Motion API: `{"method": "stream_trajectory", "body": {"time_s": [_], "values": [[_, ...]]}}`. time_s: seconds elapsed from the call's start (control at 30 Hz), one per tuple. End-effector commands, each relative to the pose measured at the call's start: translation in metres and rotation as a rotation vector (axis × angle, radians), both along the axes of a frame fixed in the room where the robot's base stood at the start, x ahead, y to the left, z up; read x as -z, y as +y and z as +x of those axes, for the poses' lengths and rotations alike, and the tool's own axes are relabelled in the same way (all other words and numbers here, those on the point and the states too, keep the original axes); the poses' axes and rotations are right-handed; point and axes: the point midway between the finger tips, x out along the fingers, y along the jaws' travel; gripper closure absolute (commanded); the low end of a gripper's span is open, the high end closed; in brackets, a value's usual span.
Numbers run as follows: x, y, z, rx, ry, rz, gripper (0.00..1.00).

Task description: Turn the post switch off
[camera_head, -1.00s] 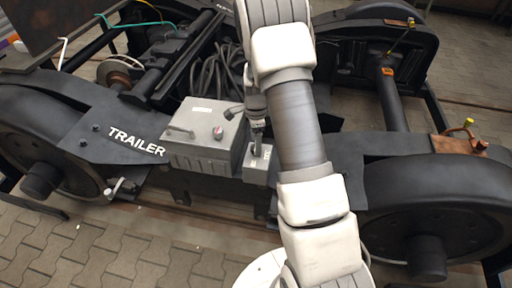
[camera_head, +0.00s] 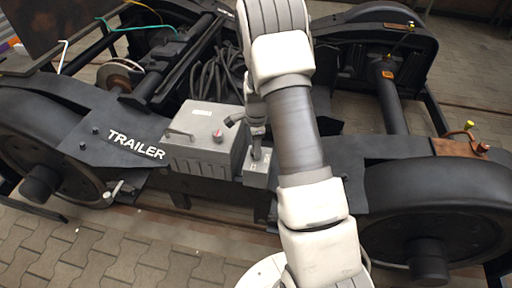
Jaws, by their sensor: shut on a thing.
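The post switch appears to be the small grey box (camera_head: 257,175) on the bogie frame, beside the larger grey box. My gripper (camera_head: 257,146) points down at its top and is shut on a small part there, most likely the switch lever. The fingertips are small in this view, and my arm covers the right side of the box. I cannot make out the lever's position.
The black bogie frame carries the word TRAILER (camera_head: 136,145). Wheels (camera_head: 430,225) stand at both sides. Black cables (camera_head: 215,78) lie behind.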

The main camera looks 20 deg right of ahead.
Motion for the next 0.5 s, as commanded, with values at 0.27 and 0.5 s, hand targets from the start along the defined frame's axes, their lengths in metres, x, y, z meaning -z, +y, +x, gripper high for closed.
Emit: {"method": "stream_trajectory", "body": {"time_s": [0.27,0.5], "values": [[-0.0006,0.0000,0.0001,-0.039,0.000,0.000,1.00],[-0.0010,0.0000,0.0001,-0.176,0.000,0.000,1.00]]}}
